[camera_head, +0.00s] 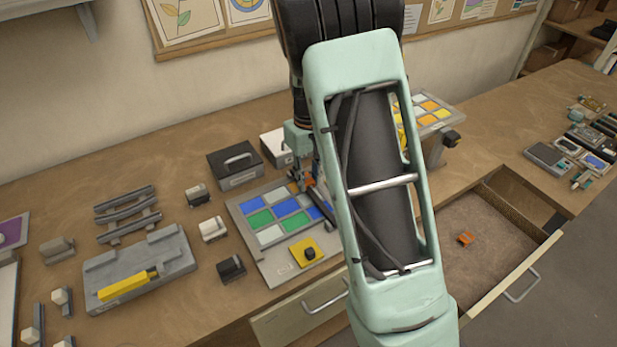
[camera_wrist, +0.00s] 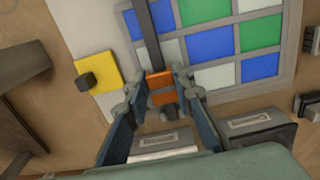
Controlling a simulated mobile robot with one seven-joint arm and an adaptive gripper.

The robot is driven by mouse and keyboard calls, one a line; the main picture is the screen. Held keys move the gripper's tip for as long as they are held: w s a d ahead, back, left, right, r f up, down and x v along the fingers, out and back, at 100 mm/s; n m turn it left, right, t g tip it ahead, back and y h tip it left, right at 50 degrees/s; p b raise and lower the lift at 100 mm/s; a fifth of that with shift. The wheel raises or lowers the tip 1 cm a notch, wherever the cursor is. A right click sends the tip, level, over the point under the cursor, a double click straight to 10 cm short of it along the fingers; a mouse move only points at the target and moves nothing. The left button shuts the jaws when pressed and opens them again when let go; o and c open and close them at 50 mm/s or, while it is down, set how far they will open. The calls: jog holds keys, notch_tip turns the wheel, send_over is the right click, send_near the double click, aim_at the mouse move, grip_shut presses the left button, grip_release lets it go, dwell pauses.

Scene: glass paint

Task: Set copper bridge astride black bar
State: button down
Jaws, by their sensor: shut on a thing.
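The copper bridge (camera_wrist: 162,88) is between my gripper's fingertips (camera_wrist: 160,82) in the wrist view. My gripper is shut on it.
A yellow square with a black knob (camera_head: 307,253) lies at the panel's near edge. A dark handled box (camera_head: 235,165) stands behind. An open drawer (camera_head: 487,225) at right holds a small orange piece (camera_head: 465,239). Small blocks (camera_head: 212,229) stand left of the panel.

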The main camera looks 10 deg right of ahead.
jog(key=shift+f, duration=0.2)
dwell(0.5)
jog(key=shift+f+b, duration=0.8)
jog(key=shift+f, duration=0.05)
jog(key=c, duration=1.6)
grip_release()
jog(key=shift+r, duration=0.1)
jog(key=shift+r+p, duration=2.4)
jog(key=shift+r, duration=1.15)
